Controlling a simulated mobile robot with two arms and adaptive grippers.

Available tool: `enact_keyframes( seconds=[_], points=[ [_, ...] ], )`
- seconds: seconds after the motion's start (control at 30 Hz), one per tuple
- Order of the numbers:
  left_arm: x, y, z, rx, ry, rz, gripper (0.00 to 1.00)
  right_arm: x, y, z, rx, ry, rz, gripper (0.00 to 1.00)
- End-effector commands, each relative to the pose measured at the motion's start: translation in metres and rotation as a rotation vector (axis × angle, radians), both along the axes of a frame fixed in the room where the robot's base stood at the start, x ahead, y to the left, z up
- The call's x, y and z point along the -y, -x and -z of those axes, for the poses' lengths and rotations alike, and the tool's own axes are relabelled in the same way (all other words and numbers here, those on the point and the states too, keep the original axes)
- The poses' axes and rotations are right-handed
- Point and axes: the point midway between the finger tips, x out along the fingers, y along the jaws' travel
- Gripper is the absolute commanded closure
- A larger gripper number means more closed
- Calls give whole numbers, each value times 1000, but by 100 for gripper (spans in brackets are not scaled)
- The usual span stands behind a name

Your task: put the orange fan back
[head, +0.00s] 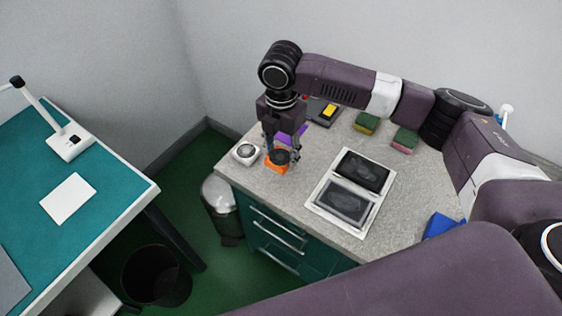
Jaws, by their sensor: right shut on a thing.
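The orange fan (277,167), with a dark round middle, is at the left part of the grey speckled counter (320,139). My right gripper (281,158) points down over it, and its fingers are closed on the fan. I cannot tell whether the fan touches the counter or is just above it. My left gripper is not in view. A white-framed panel (318,206) with two dark square insets lies on the counter, right of the fan.
A white round item (245,152) sits close left of the fan, and a purple item (301,133) is behind it. Two green sponges (366,122) (404,139) lie further back. A blue item (438,225) is at right. A teal table (110,179) stands left, across a floor gap with a bin (157,275).

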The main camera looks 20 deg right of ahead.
Motion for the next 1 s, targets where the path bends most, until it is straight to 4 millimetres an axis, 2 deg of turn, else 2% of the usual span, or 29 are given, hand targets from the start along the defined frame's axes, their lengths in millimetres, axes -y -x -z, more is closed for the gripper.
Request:
enact_keyframes(
  seconds=[0.17, 0.43, 0.6, 0.87, 0.9, 1.0],
  points=[
    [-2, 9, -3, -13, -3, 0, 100, -1, 0, 15, -2, -1, 0, 85],
    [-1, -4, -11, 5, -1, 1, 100, -1, 0, 51, -1, 1, -1, 85],
    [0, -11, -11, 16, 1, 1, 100, -1, -1, 56, 2, -1, -1, 85],
    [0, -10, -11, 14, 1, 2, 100, -1, 0, 59, 0, -1, -1, 85],
    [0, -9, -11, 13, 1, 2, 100, -1, 0, 58, 0, -1, -1, 53],
    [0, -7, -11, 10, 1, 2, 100, -1, 0, 58, 1, -1, -1, 42]
  ],
)
